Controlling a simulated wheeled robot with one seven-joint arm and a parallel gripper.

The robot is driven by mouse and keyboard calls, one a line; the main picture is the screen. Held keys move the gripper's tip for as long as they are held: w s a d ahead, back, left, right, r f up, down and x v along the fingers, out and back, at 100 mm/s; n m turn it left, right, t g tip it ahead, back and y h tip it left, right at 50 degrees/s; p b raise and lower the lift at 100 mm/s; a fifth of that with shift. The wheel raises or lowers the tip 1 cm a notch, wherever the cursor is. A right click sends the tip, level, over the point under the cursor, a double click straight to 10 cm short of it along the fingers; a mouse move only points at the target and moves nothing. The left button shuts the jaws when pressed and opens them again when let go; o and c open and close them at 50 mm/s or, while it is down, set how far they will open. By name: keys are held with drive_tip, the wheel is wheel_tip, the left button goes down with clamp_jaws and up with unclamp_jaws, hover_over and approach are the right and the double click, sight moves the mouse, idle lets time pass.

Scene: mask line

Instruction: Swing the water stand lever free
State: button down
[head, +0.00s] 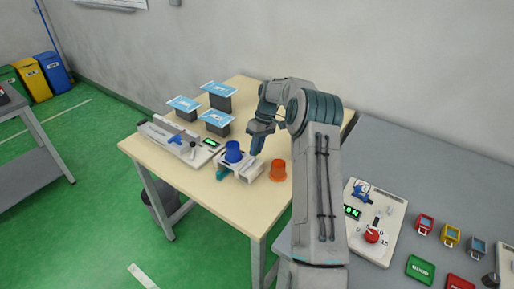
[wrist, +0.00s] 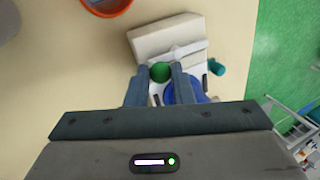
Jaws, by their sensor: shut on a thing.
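The water stand (head: 249,171) is a small white block on the wooden table, left of my arm in the head view. It also shows in the wrist view (wrist: 165,36). A blue cup (head: 233,152) is at the stand. In the wrist view the blue cup (wrist: 187,95) is partly hidden by my right finger. My gripper (head: 256,143) is at the stand beside the blue cup. In the wrist view a round green knob (wrist: 160,72) sits between the fingertips of my gripper (wrist: 160,77), shut on it. A pale lever-like bar (wrist: 188,48) lies by the block; its link to the knob is unclear.
An orange cup (head: 278,171) stands right of the stand. A teal piece (head: 221,174) sits at the stand's left end. Blue-topped boxes (head: 217,119) and a white device (head: 181,141) stand farther left. The table's front edge is close to the stand.

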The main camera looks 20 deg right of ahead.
idle(0.3)
drive_tip(key=c, duration=1.3)
unclamp_jaws()
drive_tip(key=shift+a, duration=0.1)
drive_tip(key=shift+w+d+r, duration=0.15)
drive_tip(key=shift+d+r, duration=0.1)
drive_tip(key=shift+r, duration=0.25)
drive_tip(key=v, duration=1.2)
drive_tip(key=shift+r, duration=0.4)
